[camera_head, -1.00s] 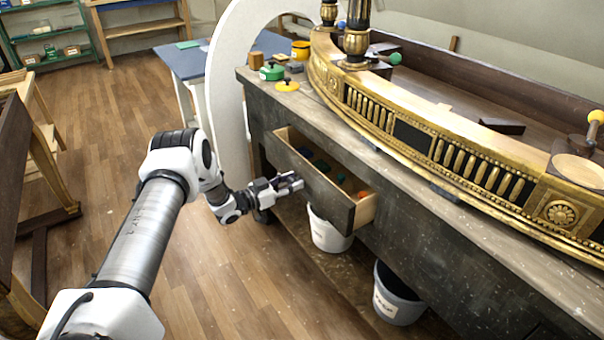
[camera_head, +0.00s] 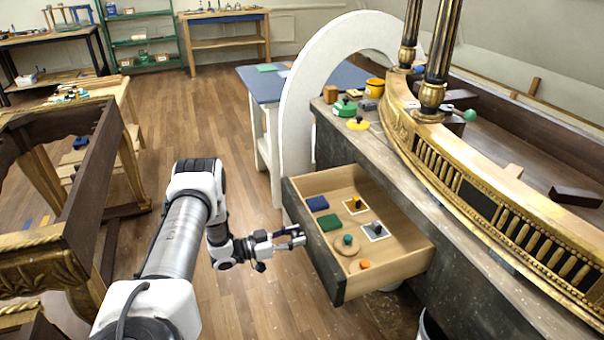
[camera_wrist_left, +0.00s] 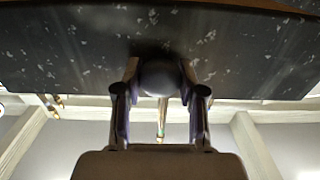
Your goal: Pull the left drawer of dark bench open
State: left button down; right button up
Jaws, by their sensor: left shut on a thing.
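The dark bench (camera_head: 465,275) stands at the right with its left drawer (camera_head: 317,245) pulled well out. The drawer has a dark speckled front and pale wooden walls, and its inside shows clearly. My left gripper (camera_head: 296,236) is at the middle of the drawer front. In the left wrist view, its two fingers (camera_wrist_left: 160,92) are shut around a round dark knob (camera_wrist_left: 158,77) on the speckled drawer front (camera_wrist_left: 70,50). My right gripper is not in view.
The drawer holds a blue block (camera_head: 317,203), a green block (camera_head: 329,223) and other small pieces. A gilt console (camera_head: 480,195) lies on the bench. A white arch (camera_head: 297,115) stands behind the drawer. A dark frame (camera_head: 90,185) stands at left; floor between is clear.

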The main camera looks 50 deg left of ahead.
pick_arm(q)
jog(key=c, duration=0.7)
grip_release()
jog(key=v, duration=1.2)
jog(key=shift+f, duration=0.1)
